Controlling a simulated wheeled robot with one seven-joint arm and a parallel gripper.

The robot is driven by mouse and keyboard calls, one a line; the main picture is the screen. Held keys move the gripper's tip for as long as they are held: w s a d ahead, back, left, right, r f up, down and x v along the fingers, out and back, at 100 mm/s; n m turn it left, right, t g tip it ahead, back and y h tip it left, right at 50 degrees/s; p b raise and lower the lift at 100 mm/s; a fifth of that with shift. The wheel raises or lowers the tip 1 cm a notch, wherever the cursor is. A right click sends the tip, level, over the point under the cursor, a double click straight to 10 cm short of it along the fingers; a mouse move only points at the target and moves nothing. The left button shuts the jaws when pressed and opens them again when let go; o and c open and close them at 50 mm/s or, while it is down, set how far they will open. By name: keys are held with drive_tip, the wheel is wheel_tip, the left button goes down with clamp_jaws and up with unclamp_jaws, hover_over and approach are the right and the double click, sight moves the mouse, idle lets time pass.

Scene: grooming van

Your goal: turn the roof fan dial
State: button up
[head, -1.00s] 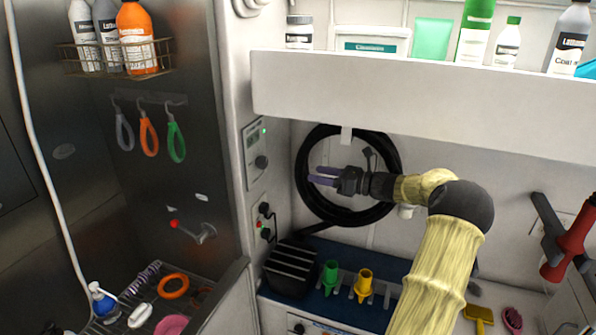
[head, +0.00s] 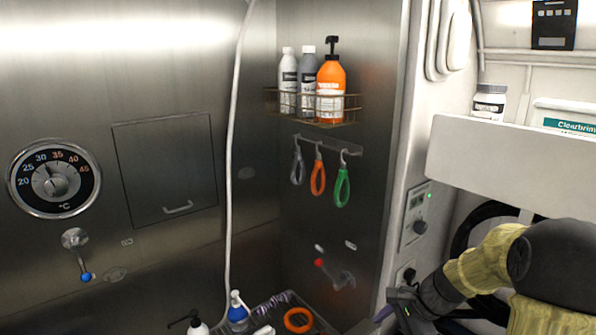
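A grey wall panel (head: 414,222) with a round black knob (head: 420,227) and a small green light is on the narrow wall right of the steel cabinet. The knob is the only small dial on it; its marking is too small to read. My gripper (head: 384,314) is at the bottom, below the panel and apart from it. One purple finger shows beside its dark body; the other is not clear, so its opening cannot be told. Nothing is seen held.
A temperature gauge (head: 54,178) and a blue-tipped lever (head: 78,255) are on the left steel wall. A wire basket (head: 330,117) of bottles and hanging loops are left of the panel. A white shelf (head: 510,160) juts out right of the panel, above my arm.

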drive_tip(key=s+a+n+h, duration=0.2)
drive_tip(key=s+n, duration=0.5)
drive_tip(key=s+a+n+h, duration=0.3)
drive_tip(key=s+n, duration=0.5)
drive_tip(key=shift+a+h, duration=0.15)
drive_tip(key=shift+h, duration=0.15)
